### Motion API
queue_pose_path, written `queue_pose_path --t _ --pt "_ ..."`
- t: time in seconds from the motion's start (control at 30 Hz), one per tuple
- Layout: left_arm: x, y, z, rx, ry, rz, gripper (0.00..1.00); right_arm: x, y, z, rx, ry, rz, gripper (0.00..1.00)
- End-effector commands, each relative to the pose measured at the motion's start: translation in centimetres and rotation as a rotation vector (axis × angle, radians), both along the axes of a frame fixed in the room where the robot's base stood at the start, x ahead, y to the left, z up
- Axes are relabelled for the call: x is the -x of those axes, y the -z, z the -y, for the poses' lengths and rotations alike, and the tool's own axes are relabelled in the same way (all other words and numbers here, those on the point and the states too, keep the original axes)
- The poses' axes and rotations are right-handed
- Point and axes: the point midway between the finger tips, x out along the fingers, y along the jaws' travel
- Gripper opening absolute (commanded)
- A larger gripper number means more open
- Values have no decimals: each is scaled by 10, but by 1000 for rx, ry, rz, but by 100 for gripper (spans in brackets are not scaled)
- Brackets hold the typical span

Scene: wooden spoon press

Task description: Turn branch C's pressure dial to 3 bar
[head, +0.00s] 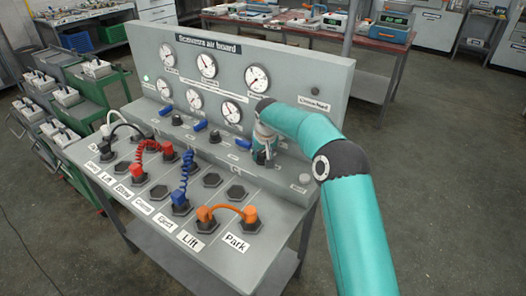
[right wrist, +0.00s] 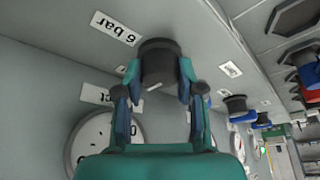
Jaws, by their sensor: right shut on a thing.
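A black round dial (right wrist: 158,62) with a white pointer mark fills the middle of the right wrist view. My right gripper (right wrist: 159,78) has one finger on each side of it and is shut on it. A label reading "6 bar" (right wrist: 115,28) appears upside down beside it; the branch letter is not readable. In the head view my right gripper (head: 263,150) reaches down to the board's ledge at its right part, largely hiding the dial there. A white gauge (right wrist: 92,140) is partly hidden behind my gripper in the wrist view. My left gripper is not in view.
The grey air board (head: 308,82) carries several gauges, including one at upper right (head: 257,78). Blue levers (head: 200,126) stand left of my gripper. Red, blue and orange hoses (head: 227,207) join sockets on the sloped front. Green carts (head: 98,101) stand at left.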

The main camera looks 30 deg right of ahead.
Motion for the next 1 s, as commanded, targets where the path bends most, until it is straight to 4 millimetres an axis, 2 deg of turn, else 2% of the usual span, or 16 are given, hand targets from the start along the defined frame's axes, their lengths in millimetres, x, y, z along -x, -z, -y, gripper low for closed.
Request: queue_pose_path --t 0.37,0.4,0.5,0.83,1.0 --pt "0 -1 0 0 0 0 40 -1 0 -2 0 -34 3 4" --pt "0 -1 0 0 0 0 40 -1 0 -2 0 -34 3 45" --pt "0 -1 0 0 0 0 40 -1 0 -2 -1 -33 2 62" --pt "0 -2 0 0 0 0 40 0 -1 -1 1 -31 2 63" --pt "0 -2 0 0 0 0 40 3 -13 -3 1 -31 3 63"
